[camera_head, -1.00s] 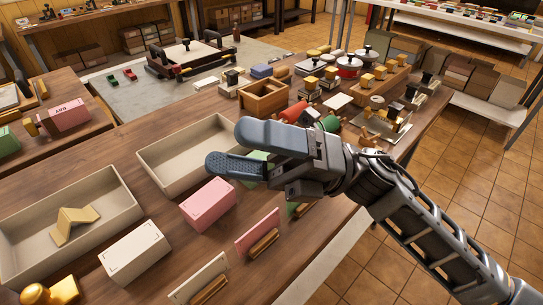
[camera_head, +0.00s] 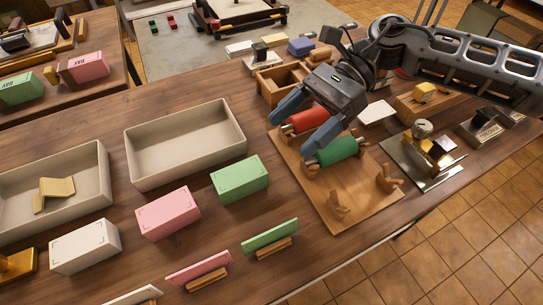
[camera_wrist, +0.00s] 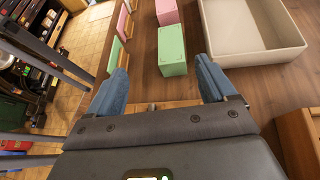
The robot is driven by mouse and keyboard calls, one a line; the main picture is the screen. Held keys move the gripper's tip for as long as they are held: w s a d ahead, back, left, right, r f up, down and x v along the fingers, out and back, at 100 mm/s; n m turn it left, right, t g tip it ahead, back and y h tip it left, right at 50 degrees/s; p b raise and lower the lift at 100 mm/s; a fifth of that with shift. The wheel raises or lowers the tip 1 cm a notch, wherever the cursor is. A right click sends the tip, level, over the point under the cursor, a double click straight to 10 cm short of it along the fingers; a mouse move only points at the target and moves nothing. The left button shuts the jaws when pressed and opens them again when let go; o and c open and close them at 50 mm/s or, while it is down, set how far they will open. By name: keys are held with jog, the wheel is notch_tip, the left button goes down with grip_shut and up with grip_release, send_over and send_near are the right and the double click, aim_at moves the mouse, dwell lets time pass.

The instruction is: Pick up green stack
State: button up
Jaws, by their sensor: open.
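The green stack (camera_head: 239,180) is a block-shaped green pile lying on the wooden table, right of the pink stack (camera_head: 168,213). In the wrist view the green stack (camera_wrist: 172,51) lies ahead, between and beyond the fingertips. My gripper (camera_head: 291,136) is open and empty, above the wooden board with the red and green rollers. It is to the right of the green stack and apart from it. In the wrist view the fingers of my gripper (camera_wrist: 160,76) are spread wide with nothing between them.
A white stack (camera_head: 84,246) stands left of the pink one. An empty beige tray (camera_head: 128,158) is behind the stacks. A green card in a wooden holder (camera_head: 270,238) stands in front. A red roller (camera_head: 304,121) and a green roller (camera_head: 337,151) are close to my gripper.

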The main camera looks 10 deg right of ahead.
jog(key=w+n, duration=0.2)
jog(key=p, duration=0.2)
send_near(242, 173)
jog(key=shift+s+a+f+h, duration=0.15)
jog(key=shift+s+a, duration=0.1)
jog(key=shift+a, duration=0.25)
jog(key=shift+s+a+r+h, duration=0.15)
jog(key=shift+s+a, duration=0.1)
jog(key=shift+a, duration=0.3)
jog(key=shift+f+p+x, duration=0.15)
jog(key=shift+p+x, duration=0.35)
jog(key=shift+x, duration=1.05)
jog(key=shift+f+p+x, duration=0.15)
jog(key=shift+p+x, duration=0.3)
jog(key=shift+x, duration=1.1)
jog(key=shift+w+d, duration=0.1)
jog(key=shift+w, duration=0.1)
jog(key=c, duration=1.2)
